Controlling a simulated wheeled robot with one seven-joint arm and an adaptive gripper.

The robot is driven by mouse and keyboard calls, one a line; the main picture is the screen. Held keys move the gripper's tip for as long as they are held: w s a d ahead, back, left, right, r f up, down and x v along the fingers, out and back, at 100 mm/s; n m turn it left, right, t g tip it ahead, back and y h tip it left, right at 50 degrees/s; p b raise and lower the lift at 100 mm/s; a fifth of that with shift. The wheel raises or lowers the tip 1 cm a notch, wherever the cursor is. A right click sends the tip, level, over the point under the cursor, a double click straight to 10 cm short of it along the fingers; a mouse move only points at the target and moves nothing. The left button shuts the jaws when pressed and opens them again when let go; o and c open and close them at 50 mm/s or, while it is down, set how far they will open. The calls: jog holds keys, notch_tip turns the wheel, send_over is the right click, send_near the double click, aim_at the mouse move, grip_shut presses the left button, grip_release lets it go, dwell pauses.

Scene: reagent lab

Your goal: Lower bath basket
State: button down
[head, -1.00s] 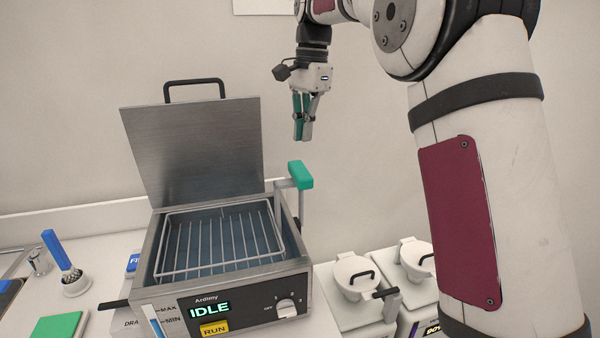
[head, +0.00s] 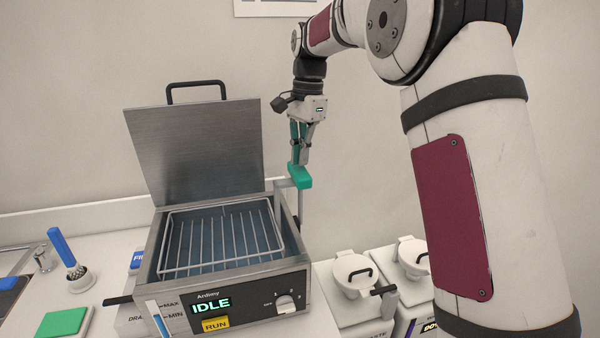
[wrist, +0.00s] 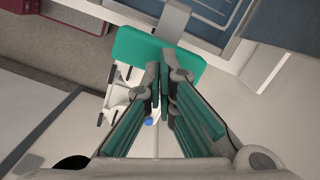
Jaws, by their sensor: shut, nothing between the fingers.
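The bath (head: 262,292) is a grey metal box with its lid (head: 195,150) standing open and a display reading IDLE. The wire basket (head: 222,238) sits near the top of the bath, above the blue inside. A green lever handle (head: 299,177) on a metal arm stands at the bath's right side. My gripper (head: 300,160) is shut and empty, pointing down right above the green handle. In the wrist view the shut fingertips (wrist: 165,72) overlap the green handle (wrist: 130,48); I cannot tell whether they touch it.
White lidded containers (head: 352,285) stand right of the bath. A black drain handle (head: 118,300) sticks out at the bath's left. Air above the basket is clear.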

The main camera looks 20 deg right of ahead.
aim_at(302, 192)
jog(key=shift+a+f, duration=0.1)
jog(key=shift+f, duration=0.65)
notch_tip(302, 192, down, 9)
jog(key=shift+r, duration=0.1)
dwell(0.4)
jog(key=d, duration=0.1)
jog(key=w+d+r+b, duration=0.1)
jog(key=shift+d, duration=0.4)
jog(key=shift+r, duration=0.2)
